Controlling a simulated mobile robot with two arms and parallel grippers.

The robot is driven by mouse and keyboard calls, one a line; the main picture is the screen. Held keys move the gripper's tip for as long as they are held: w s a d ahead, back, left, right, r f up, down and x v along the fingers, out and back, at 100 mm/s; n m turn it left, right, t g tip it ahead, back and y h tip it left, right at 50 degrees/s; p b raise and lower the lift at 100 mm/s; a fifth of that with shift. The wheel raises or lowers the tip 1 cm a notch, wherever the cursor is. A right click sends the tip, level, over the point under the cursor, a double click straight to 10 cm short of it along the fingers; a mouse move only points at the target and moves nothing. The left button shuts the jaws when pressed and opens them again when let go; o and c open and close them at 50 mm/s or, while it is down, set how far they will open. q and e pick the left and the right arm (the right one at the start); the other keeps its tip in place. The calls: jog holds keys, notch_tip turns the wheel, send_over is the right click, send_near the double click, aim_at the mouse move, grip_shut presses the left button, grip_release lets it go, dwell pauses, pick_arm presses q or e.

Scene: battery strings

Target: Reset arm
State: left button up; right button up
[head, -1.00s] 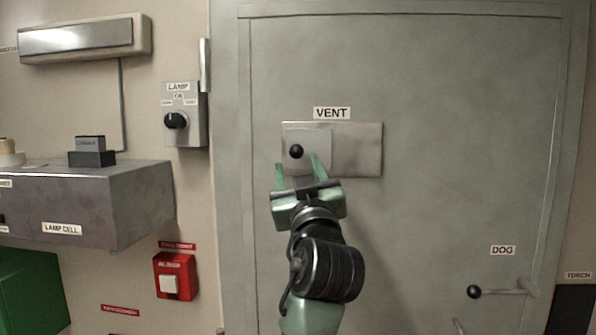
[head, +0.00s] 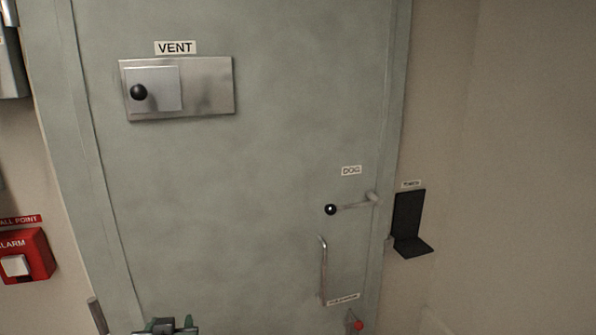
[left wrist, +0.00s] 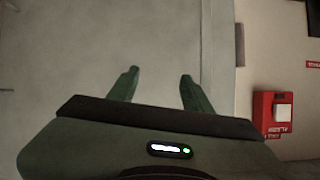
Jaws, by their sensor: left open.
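My left gripper (left wrist: 158,92) is open and empty in the left wrist view, its two green fingers apart in front of the grey door. In the head view only the top of my left gripper (head: 168,322) shows at the bottom edge, below the vent. The vent (head: 208,88) is a metal plate on the door with a square slide and a black knob (head: 138,92) at its left side. The gripper is clear of it. My right gripper is in neither view.
The grey door (head: 250,160) carries a dog lever (head: 352,206) with a black knob, a thin upright handle (head: 323,268) and a small red knob (head: 358,325) low down. A black torch bracket (head: 408,225) is on the right wall. A red alarm box (head: 25,256) is at left.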

pick_arm(q)
jog(key=s+d+f+m+g+h, duration=0.2)
jog(key=s+f+g, duration=0.2)
jog(key=s+f, duration=0.8)
jog(key=s+d+f+m+g+h, duration=0.3)
jog(key=s+f, duration=0.4)
jog(key=s, duration=0.8)
jog(key=s+f+g+b, duration=0.3)
jog(key=f, duration=2.8)
jog(key=s+a+f+b, duration=0.2)
jog(key=s+a+f, duration=0.1)
jog(key=s+f, duration=1.3)
jog(key=shift+s+f+g+y, duration=0.2)
jog(key=shift+f+g+y, duration=0.15)
jog(key=shift+f, duration=0.35)
jog(key=shift+a, duration=0.1)
